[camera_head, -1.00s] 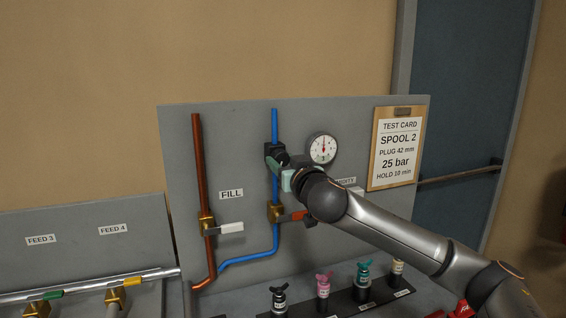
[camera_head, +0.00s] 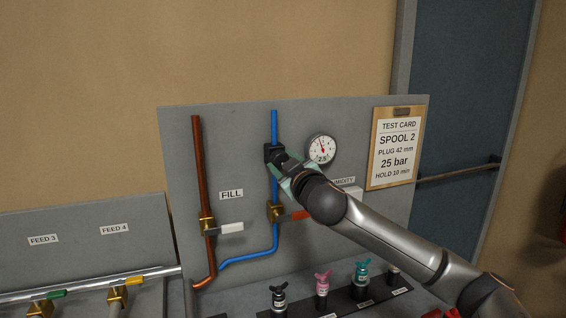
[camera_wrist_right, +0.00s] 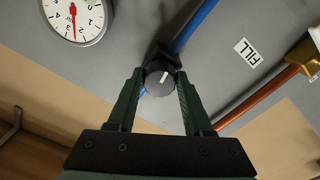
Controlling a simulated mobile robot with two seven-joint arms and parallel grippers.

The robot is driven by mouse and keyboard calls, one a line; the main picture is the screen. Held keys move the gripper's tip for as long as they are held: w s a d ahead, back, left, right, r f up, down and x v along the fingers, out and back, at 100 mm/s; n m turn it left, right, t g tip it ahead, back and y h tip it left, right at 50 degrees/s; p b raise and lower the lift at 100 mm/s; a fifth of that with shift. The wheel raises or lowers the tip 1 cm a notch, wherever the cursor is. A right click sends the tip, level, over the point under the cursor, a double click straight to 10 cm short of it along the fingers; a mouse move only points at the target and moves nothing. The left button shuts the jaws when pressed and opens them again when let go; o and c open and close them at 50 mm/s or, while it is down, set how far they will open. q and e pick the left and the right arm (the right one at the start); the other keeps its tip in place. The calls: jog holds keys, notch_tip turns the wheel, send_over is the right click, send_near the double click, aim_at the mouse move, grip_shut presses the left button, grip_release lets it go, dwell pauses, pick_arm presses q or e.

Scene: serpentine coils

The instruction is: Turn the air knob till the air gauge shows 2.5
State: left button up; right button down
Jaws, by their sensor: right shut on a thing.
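The dark round air knob (camera_wrist_right: 160,80), with a white mark on its face, sits between the fingers of my right gripper (camera_wrist_right: 159,88). In the head view the knob (camera_head: 272,152) is on the panel beside the blue pipe. My right gripper (camera_head: 284,166) is shut on it, and its fingers hide part of it. The round white air gauge (camera_head: 322,149) is just right of the knob. It also shows upside down in the wrist view (camera_wrist_right: 76,18), with its red needle between 2 and 3. My left gripper is in neither view.
A blue pipe (camera_head: 275,190) and a copper pipe (camera_head: 201,170) run down the panel, each with a lever valve. Several small coloured knobs stand on a dark strip below. The test card (camera_head: 397,148) hangs at the right.

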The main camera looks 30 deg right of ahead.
jog(key=shift+n, duration=0.3)
jog(key=shift+c, duration=1.6)
grip_release()
jog(key=shift+s, duration=0.1)
jog(key=shift+s+a+f, duration=0.1)
jog(key=shift+s, duration=0.2)
jog(key=b+v, duration=0.4)
jog(key=v, duration=0.7)
jog(key=shift+s+a, duration=0.2)
jog(key=shift+s, duration=0.1)
